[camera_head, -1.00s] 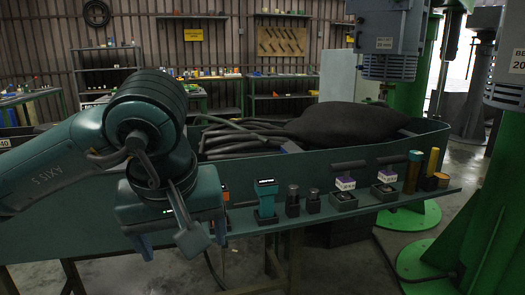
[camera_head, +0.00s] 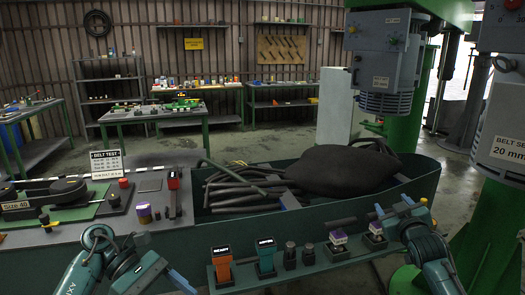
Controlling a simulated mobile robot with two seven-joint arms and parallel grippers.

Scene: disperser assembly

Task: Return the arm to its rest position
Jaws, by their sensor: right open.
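My left arm (camera_head: 98,255) shows low at the bottom left, folded, in front of the bench. Its gripper (camera_head: 165,275) is partly cut off by the lower edge, and its jaw gap is unclear. My right gripper (camera_head: 393,208) is at the right, beside the end of the narrow shelf. Its blue-tipped fingers are apart, and no object shows between them. Its forearm (camera_head: 438,265) runs down to the lower right edge.
The narrow shelf (camera_head: 325,263) holds an orange device (camera_head: 222,265), a teal device (camera_head: 265,257), dark cylinders and purple-topped blocks (camera_head: 338,240). Behind it is a bin (camera_head: 425,180) with hoses and a black sack (camera_head: 345,150). Green-columned machines (camera_head: 480,225) stand right.

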